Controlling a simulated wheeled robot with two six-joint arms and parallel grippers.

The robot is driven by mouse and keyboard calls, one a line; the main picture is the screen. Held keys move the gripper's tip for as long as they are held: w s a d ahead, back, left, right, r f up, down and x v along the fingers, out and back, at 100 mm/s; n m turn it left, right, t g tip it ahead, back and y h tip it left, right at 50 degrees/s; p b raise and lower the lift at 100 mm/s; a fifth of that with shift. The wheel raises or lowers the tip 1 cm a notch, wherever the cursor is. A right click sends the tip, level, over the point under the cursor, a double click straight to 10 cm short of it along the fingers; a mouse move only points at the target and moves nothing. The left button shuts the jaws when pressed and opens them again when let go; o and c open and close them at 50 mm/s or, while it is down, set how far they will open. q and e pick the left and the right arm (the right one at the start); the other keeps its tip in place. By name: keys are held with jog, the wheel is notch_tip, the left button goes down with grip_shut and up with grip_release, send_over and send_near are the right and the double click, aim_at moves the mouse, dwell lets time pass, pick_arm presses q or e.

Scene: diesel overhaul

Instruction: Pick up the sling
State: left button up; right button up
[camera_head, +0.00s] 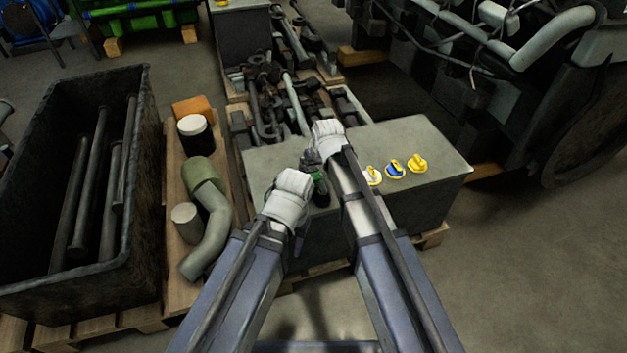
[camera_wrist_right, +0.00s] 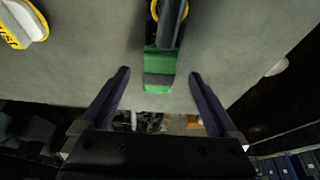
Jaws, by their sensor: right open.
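The sling appears as a green strap with a dark band (camera_wrist_right: 159,62) on a grey surface in the right wrist view. A yellow ring and a dark part show at its upper end. In the head view a small green patch (camera_head: 318,177) shows at the near edge of the grey crate top. My right gripper (camera_wrist_right: 159,73) is open, with one finger on each side of the green strap and a gap on both sides. In the head view my right gripper (camera_head: 310,161) is dark and partly hidden by its wrist. My left gripper (camera_head: 298,243) is mostly hidden below its white wrist.
The grey crate top (camera_head: 425,145) carries several yellow, blue and white tags (camera_head: 394,166) to the right. Metal parts (camera_head: 265,100) lie behind. A dark bin with rods (camera_head: 140,180) and a pallet with pipe pieces (camera_head: 212,215) stand left. Open floor (camera_head: 530,240) lies right.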

aim_at(314, 173)
jog(key=b+x, duration=0.3)
jog(key=x, duration=0.1)
jog(key=shift+w+f, duration=0.1)
jog(key=shift+f, duration=0.1)
jog(key=shift+r, duration=0.1)
grip_shut()
dwell(0.5)
